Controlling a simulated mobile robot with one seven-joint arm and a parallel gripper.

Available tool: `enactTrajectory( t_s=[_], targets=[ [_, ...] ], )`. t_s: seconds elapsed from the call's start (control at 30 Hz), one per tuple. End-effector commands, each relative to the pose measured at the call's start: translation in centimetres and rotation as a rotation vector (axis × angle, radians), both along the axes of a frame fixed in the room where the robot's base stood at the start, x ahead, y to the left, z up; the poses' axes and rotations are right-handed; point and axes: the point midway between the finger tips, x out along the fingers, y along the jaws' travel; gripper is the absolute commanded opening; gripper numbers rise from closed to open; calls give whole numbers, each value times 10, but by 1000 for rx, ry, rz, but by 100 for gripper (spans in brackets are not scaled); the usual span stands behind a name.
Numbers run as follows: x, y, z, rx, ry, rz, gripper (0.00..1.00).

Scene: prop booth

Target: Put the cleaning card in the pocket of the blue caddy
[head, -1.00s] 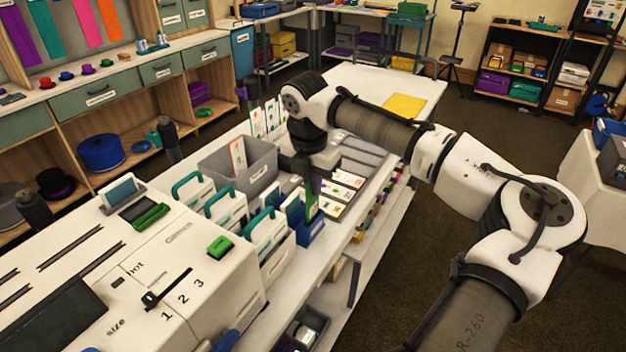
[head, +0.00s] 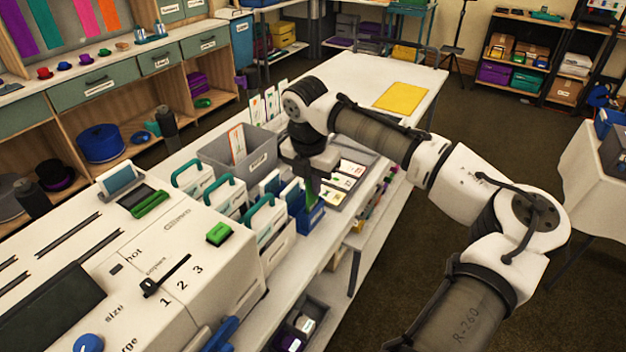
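The blue caddy (head: 311,219) stands on the white bench, right of the white holders with teal handles. Blue-and-white cards (head: 292,196) stand upright in it. My gripper (head: 310,178) is above the caddy and points down. A narrow green card (head: 311,193) hangs upright below it and appears gripped; this looks like the cleaning card, but no label is readable. Its lower end is at the caddy's top; I cannot tell whether it is inside the pocket. The fingertips are small, dark and partly hidden by my wrist.
A grey bin (head: 226,153) with cards stands behind left. A grey tray (head: 366,162) of cards lies just right of the gripper. White holders with teal handles (head: 265,210) crowd the left, beside a large white machine (head: 190,250). The bench's far end, around a yellow sheet (head: 402,97), is mostly clear.

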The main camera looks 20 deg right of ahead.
Motion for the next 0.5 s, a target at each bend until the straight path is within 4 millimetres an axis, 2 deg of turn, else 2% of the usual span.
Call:
enactTrajectory(
  t_s=[0.5],
  targets=[
    [0, 0, -13, 0, 0, 0, 0]
  ],
)
